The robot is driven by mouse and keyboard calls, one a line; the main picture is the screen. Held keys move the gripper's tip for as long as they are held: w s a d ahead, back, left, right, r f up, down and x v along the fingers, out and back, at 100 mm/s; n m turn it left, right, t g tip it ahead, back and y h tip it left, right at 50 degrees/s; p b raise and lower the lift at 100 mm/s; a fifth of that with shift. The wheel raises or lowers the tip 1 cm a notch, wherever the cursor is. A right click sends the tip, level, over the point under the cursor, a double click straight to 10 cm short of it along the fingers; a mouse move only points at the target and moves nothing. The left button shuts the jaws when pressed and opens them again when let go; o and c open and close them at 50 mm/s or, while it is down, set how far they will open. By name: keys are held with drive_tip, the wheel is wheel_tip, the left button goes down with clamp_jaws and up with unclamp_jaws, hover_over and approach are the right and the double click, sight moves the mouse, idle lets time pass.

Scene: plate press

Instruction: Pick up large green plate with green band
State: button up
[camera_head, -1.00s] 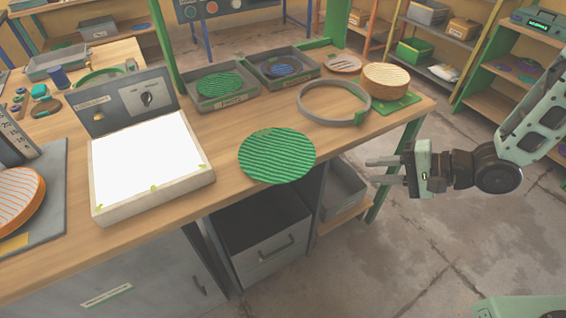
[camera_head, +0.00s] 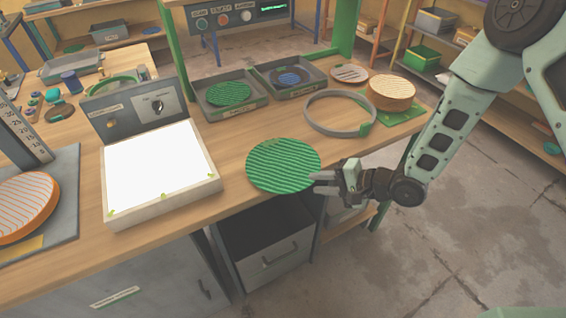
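The large green plate (camera_head: 283,165) is a round, ribbed disc lying on the wooden workbench, with its near edge at or slightly past the bench's front edge. My gripper (camera_head: 322,183) is at the plate's right edge, coming in from the right. Its two fingers point left toward the plate and show a small gap between them, so it looks open. I cannot tell whether the fingertips touch the plate or straddle its rim. No separate green band can be made out on the plate.
A white light box (camera_head: 160,170) stands left of the plate. Behind are a tray with a smaller green disc (camera_head: 228,94), a tray with a blue disc (camera_head: 288,78), a grey ring clamp (camera_head: 318,128) and a stack of tan discs (camera_head: 390,93). Drawers sit below the bench.

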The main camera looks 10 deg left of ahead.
drive_tip(key=shift+x, duration=1)
clamp_jaws()
drive_tip(key=shift+r, duration=0.1)
